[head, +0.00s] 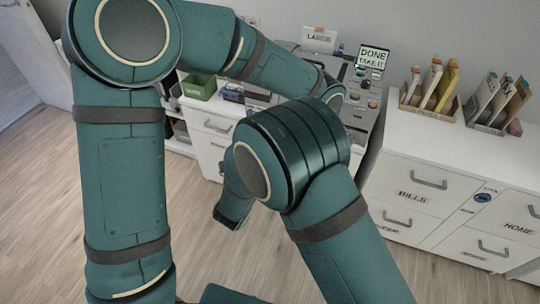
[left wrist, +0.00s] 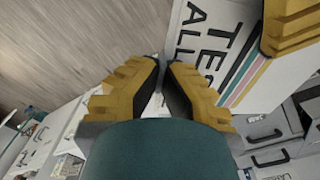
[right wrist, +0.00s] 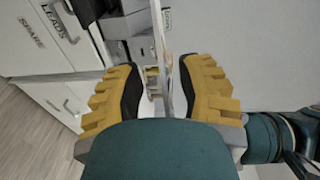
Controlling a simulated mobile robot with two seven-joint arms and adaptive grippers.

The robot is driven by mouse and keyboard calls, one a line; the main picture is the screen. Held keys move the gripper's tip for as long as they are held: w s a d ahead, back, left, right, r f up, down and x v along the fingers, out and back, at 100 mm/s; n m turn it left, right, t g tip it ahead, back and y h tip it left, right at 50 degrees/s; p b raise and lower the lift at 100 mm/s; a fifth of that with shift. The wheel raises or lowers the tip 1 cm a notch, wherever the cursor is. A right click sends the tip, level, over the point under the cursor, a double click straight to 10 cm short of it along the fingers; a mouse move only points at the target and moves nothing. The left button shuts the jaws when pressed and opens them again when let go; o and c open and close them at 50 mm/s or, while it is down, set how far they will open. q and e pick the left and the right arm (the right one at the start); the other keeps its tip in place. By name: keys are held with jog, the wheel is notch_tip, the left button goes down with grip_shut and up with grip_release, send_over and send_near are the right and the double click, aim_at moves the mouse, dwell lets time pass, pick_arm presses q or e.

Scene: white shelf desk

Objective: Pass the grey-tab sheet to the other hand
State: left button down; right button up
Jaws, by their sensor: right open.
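A white sheet (left wrist: 235,60) with large black letters and pink, yellow and teal stripes shows in the left wrist view; I cannot make out its grey tab. My left gripper (left wrist: 163,68) is closed on one edge of the sheet. In the right wrist view the sheet (right wrist: 161,45) is nearly edge-on, standing between the fingers of my right gripper (right wrist: 163,68), which are apart on either side of it. A yellow finger of the right gripper also shows over the sheet in the left wrist view (left wrist: 292,25).
A white drawer cabinet (head: 410,170) stands at the right with upright file holders (head: 433,88) on top. A grey machine with a "DONE TAKE IT" display (head: 373,57) stands at the back. A green box (head: 198,87) sits left of it. Wood floor (head: 35,200) is open at left.

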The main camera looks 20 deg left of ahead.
jog(key=shift+c, duration=0.3)
grip_shut()
pick_arm(q)
jog(key=c, duration=1.1)
grip_release()
jog(key=shift+o, duration=0.2)
jog(key=shift+r, duration=0.1)
notch_tip(320, 180, up, 12)
